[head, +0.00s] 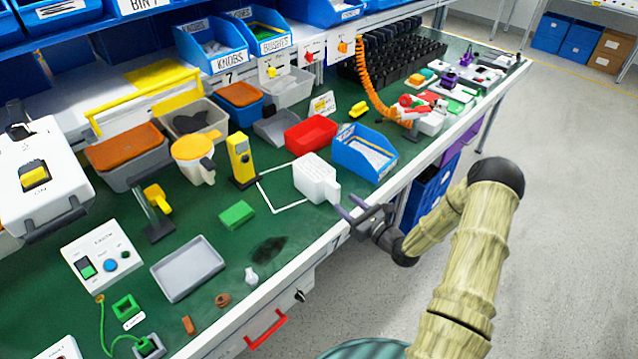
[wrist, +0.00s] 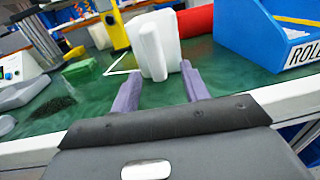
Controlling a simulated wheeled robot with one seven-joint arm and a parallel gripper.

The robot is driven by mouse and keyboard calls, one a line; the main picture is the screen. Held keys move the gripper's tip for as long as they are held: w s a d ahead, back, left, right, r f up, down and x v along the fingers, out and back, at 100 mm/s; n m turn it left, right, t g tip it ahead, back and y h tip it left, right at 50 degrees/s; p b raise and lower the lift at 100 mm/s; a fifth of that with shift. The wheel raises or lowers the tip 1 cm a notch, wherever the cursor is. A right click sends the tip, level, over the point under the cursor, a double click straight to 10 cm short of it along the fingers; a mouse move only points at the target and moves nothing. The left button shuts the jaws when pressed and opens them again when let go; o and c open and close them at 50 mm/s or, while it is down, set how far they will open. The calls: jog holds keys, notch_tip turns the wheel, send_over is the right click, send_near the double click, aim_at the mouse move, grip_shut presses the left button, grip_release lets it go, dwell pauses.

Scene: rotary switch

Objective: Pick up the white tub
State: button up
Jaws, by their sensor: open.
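The white tub (head: 315,177) stands on the green bench top near its front edge, partly inside a white outlined square. It has a projecting part on its right side, toward my gripper. My gripper (head: 358,208) is open and empty, just right of the tub and over the bench's front edge. In the wrist view the tub (wrist: 154,45) stands ahead, between and beyond the two purple fingers (wrist: 160,88). The fingers look apart from the tub, though the exact gap is hard to tell.
A blue bin (head: 364,155) stands close to the right of the tub, and a red bin (head: 310,134) stands behind it. A yellow device (head: 241,160) is to the left. A green block (head: 237,214) lies at front left. The bench between block and tub is clear.

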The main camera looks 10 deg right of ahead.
aim_at(338, 198)
jog(key=shift+w+a, duration=0.1)
jog(key=shift+w, duration=0.15)
jog(key=shift+a, duration=0.1)
jog(key=x, duration=0.3)
jog(key=p+x, duration=0.1)
jog(key=shift+a+r, duration=0.3)
jog(key=shift+a, duration=0.05)
jog(key=shift+w+a, duration=0.15)
jog(key=shift+w, duration=0.2)
grip_shut()
